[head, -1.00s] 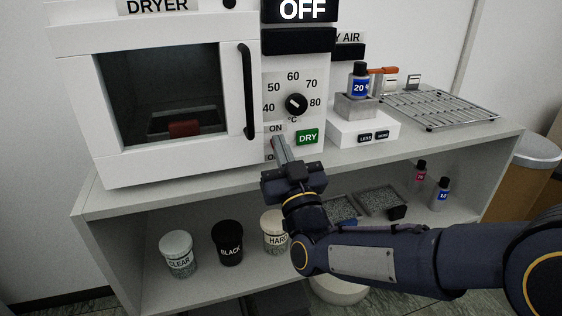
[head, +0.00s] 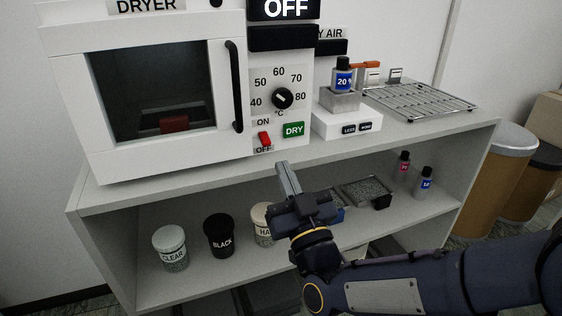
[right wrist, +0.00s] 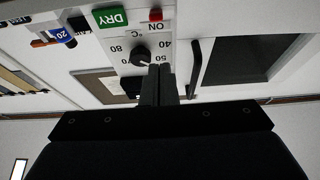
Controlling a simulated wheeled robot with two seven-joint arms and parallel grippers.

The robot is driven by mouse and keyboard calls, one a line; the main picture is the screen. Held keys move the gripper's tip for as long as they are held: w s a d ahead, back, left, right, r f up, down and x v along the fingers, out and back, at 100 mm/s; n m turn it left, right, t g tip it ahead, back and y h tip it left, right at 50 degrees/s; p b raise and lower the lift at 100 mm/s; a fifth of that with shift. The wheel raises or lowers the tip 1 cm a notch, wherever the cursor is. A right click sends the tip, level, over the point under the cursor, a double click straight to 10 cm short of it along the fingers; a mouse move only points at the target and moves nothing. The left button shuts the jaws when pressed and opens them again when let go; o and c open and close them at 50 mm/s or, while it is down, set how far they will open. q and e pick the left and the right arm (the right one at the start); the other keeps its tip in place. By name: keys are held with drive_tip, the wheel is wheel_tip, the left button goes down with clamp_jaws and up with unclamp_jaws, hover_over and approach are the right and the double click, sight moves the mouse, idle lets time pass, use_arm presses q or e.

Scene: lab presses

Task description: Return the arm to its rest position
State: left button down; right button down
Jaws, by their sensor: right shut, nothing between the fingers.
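My right gripper (head: 286,176) is shut and empty, in front of the shelf unit's top edge and below the dryer's control panel. It stands apart from the panel in the head view. In the right wrist view its fingers (right wrist: 158,84) are together, with the panel behind them. The white dryer (head: 72,100) has a closed door with a dark window. Its red ON/OFF switch (head: 265,139) and green DRY button (head: 293,130) are uncovered. The temperature dial (head: 282,98) is above them. The display reads OFF. My left gripper is not in view.
The shelf unit (head: 130,194) holds jars labelled CLEAR (head: 170,248) and BLACK (head: 219,236), a partly hidden third jar, trays and two small bottles. A bottle (head: 343,76) stands on a scale (head: 345,124), beside a wire rack (head: 425,101). Brown bins (head: 487,190) stand at the right.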

drive_tip(key=shift+d, duration=0.1)
drive_tip(key=s+d+f+m+g+h, duration=0.2)
drive_tip(key=s+d+f+m+g, duration=0.15)
drive_tip(key=d+f+g, duration=0.65)
drive_tip(key=s+d+f+m+g+h, duration=0.1)
drive_tip(key=s+d+f+g, duration=0.25)
drive_tip(key=s, duration=0.65)
drive_tip(key=s+d+f+m+g, duration=0.1)
drive_tip(key=s+d+f+g, duration=0.25)
drive_tip(key=s, duration=0.55)
wheel_tip(320, 180, up, 26)
drive_tip(key=p, duration=2.7)
drive_tip(key=shift+s+r+t, duration=0.2)
drive_tip(key=shift+r+t, duration=0.05)
drive_tip(key=shift+t, duration=0.15)
